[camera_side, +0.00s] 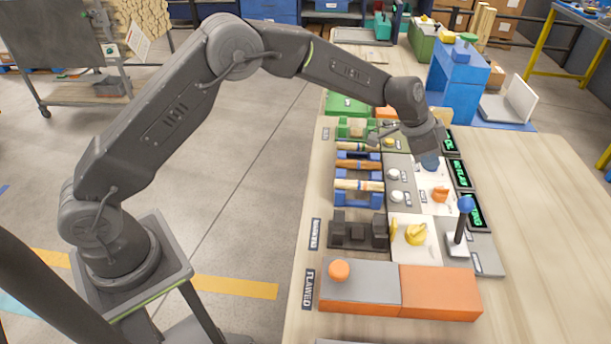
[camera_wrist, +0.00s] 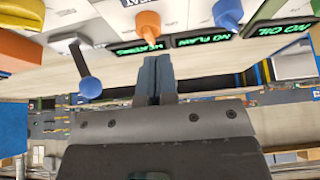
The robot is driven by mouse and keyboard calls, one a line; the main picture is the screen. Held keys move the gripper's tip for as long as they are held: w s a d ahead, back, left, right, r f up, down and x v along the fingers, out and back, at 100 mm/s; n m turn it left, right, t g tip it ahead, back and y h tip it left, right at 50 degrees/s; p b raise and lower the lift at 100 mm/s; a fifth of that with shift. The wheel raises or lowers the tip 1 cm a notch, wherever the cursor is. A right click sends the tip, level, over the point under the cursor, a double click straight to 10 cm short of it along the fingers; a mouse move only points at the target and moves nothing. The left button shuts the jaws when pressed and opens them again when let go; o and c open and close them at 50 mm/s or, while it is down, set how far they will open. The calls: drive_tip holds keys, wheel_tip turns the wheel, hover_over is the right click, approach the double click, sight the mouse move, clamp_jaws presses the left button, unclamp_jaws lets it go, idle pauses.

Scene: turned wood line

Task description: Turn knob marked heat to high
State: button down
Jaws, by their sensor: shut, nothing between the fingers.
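An orange knob (camera_side: 440,194) sits on a white plate in the side view. In the wrist view the orange knob (camera_wrist: 148,24) has partly visible lettering beside it that seems to end in "AT"; no high mark is readable. Its narrow end points toward the green-lit displays. My gripper (camera_wrist: 157,58) is shut and empty, its fingertips just below the orange knob in that picture; whether they touch it cannot be told. In the side view my gripper (camera_side: 430,150) is above the panel, over a blue part and beyond the orange knob.
A blue knob (camera_wrist: 228,12) is beside the orange one, and a yellow knob (camera_side: 416,234) is nearer the side camera. A blue-balled lever (camera_side: 465,205) stands upright close by. Lit displays (camera_side: 459,172) line the right edge. Wooden pieces lie in blue racks (camera_side: 360,163) to the left.

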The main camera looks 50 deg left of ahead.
sight(441, 192)
drive_tip(key=shift+r, duration=0.2)
drive_tip(key=shift+s+d+f, duration=0.3)
drive_tip(key=shift+d+f, duration=0.1)
drive_tip(key=shift+f, duration=0.6)
drive_tip(key=shift+s+d+f, duration=0.3)
drive_tip(key=shift+d+f, duration=0.15)
drive_tip(key=shift+f, duration=0.6)
drive_tip(key=shift+s+d+f, duration=0.3)
drive_tip(key=shift+d+f, duration=0.1)
drive_tip(key=shift+f, duration=0.6)
drive_tip(key=shift+f, duration=0.1)
